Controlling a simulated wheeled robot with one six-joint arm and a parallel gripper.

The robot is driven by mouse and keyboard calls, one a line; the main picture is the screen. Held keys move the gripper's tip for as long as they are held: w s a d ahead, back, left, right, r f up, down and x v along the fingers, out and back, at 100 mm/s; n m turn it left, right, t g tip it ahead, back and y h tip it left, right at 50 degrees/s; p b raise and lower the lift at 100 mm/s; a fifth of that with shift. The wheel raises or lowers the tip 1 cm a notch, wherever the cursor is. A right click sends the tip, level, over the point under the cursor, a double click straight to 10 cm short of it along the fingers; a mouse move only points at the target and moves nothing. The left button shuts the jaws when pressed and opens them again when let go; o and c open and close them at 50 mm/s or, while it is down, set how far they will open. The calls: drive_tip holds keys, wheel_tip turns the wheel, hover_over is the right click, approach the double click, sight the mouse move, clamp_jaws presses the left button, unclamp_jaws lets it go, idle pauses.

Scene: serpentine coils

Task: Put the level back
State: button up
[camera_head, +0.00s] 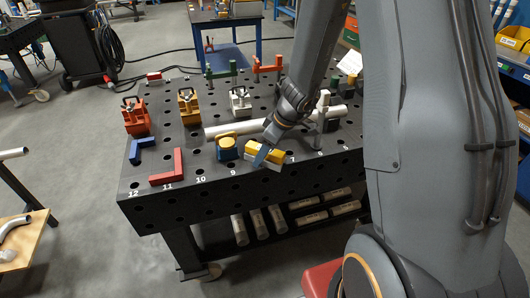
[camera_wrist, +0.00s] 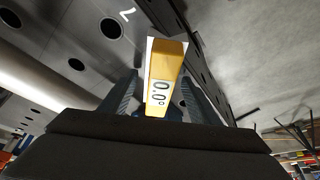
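The level is a yellow bar with pale faces; in the head view the level (camera_head: 273,157) is at the table's front edge, near the numbers 7 and 9. In the wrist view the level (camera_wrist: 168,65) lies between my two fingers, its display reading 0.0°. My gripper (camera_head: 262,154) reaches down over its middle, one finger crossing its near side.
The black perforated table (camera_head: 185,205) holds a long pale tube (camera_head: 235,126) behind the level and a blue-and-yellow piece (camera_head: 227,147) to its left. Red (camera_head: 136,117), yellow (camera_head: 188,106) and white (camera_head: 240,101) clamps stand farther back. A red angle (camera_head: 167,168) lies front left.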

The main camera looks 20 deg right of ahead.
drive_tip(key=shift+r, duration=0.1)
drive_tip(key=shift+r+p, duration=0.1)
drive_tip(key=shift+p, duration=0.25)
drive_tip(key=b+v, duration=0.1)
drive_tip(key=v, duration=0.9)
drive_tip(key=shift+d+r, duration=0.1)
drive_tip(key=shift+r, duration=0.1)
drive_tip(key=shift+s+d+r+b, duration=0.1)
drive_tip(key=shift+s+r+b, duration=0.25)
drive_tip(key=shift+r, duration=0.3)
drive_tip(key=s+a+f+m+g+h, duration=0.1)
drive_tip(key=s+a+m+h, duration=0.2)
drive_tip(key=s+m, duration=0.6)
drive_tip(key=s, duration=0.5)
drive_tip(key=shift+f+g, duration=0.4)
drive_tip(key=shift+a, duration=0.1)
